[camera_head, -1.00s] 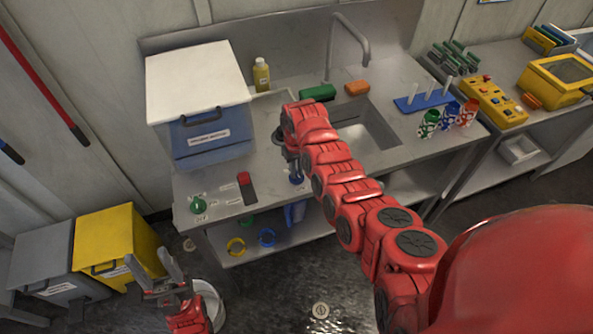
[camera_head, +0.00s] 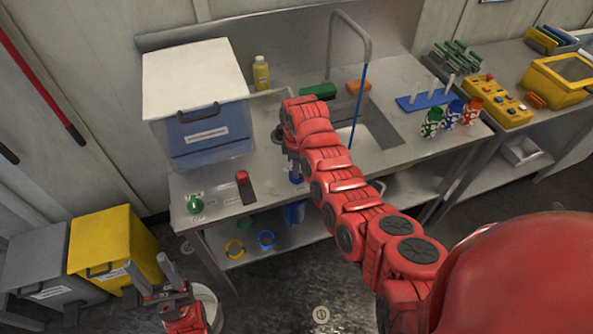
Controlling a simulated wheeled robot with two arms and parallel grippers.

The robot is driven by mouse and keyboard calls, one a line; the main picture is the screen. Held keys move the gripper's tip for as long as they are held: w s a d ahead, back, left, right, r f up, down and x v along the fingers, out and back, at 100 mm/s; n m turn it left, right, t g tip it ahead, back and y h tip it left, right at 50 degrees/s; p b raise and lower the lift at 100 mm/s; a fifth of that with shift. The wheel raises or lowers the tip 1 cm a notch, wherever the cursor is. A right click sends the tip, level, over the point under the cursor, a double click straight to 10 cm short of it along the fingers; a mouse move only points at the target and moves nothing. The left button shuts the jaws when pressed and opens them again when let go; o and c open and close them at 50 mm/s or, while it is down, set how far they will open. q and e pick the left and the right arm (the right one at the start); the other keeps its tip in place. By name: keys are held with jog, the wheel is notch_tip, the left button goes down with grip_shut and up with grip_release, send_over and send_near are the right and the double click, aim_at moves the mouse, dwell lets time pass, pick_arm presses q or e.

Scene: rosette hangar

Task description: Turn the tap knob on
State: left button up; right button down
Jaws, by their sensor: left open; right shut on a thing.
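The tap (camera_head: 345,18) arches over the sink at the back of the steel counter. A thin blue stream (camera_head: 358,105) runs straight down from its spout into the basin (camera_head: 378,130). A blue knob (camera_head: 296,176) is at the counter's front edge, partly hidden by my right gripper. My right gripper (camera_head: 291,166) points down from my red arm and is shut on the blue knob; its fingertips are mostly hidden. My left gripper (camera_head: 150,273) is open and empty, low in front of the yellow bin, well away from the counter.
A green knob (camera_head: 195,204) and a red-topped switch (camera_head: 242,177) are on the counter's left front. A white-lidded box (camera_head: 195,75), a yellow bottle (camera_head: 261,72), a green block (camera_head: 318,91) and an orange sponge (camera_head: 358,86) stand around. The yellow bin (camera_head: 112,240) stands on the floor.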

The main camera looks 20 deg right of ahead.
jog(key=n+b, duration=0.1)
jog(key=n, duration=0.4)
jog(key=shift+n, duration=0.4)
dwell(0.3)
jog(key=c, duration=0.8)
grip_release()
jog(key=shift+c, duration=0.2)
jog(key=shift+r, duration=0.15)
jog(key=shift+r+b, duration=0.3)
jog(key=shift+b, duration=0.1)
notch_tip(320, 180, up, 17)
jog(key=shift+f+b, duration=0.2)
jog(key=shift+b, duration=0.1)
